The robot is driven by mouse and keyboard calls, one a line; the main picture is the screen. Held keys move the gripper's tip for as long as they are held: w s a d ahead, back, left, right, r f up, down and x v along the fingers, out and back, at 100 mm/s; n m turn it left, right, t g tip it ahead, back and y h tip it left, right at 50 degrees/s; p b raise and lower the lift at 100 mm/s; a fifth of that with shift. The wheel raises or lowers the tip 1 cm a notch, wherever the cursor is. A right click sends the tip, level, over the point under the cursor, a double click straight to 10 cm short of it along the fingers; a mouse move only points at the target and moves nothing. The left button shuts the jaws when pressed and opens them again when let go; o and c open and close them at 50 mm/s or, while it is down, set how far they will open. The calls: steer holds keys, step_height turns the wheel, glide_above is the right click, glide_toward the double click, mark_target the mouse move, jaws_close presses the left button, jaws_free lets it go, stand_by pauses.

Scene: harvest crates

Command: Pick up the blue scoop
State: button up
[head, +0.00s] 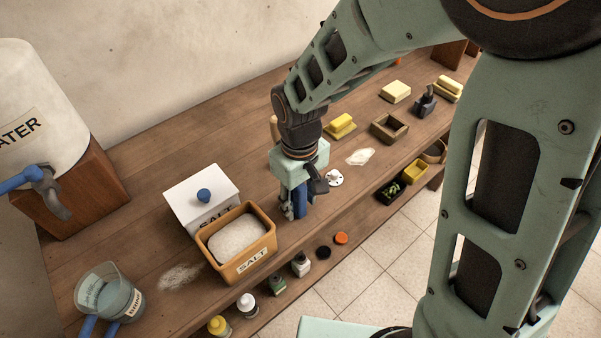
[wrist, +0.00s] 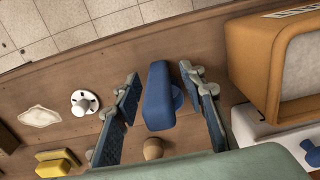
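The blue scoop (wrist: 158,92) is on the wooden shelf top, between the two fingers of my gripper (wrist: 160,80) in the wrist view. The fingers are open, one on each side, with a gap showing between each finger and the scoop. In the head view the scoop (head: 300,201) shows as a blue piece under my gripper (head: 297,208), partly hidden by the fingers. The scoop's far side and underside are hidden.
An orange salt box (head: 263,262) and a white lidded salt box (head: 180,191) stand close by at left. Small bottles (head: 300,264) stand on a lower ledge.

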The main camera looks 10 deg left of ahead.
steer(key=shift+f, duration=0.1)
jaws_close()
stand_by(0.3)
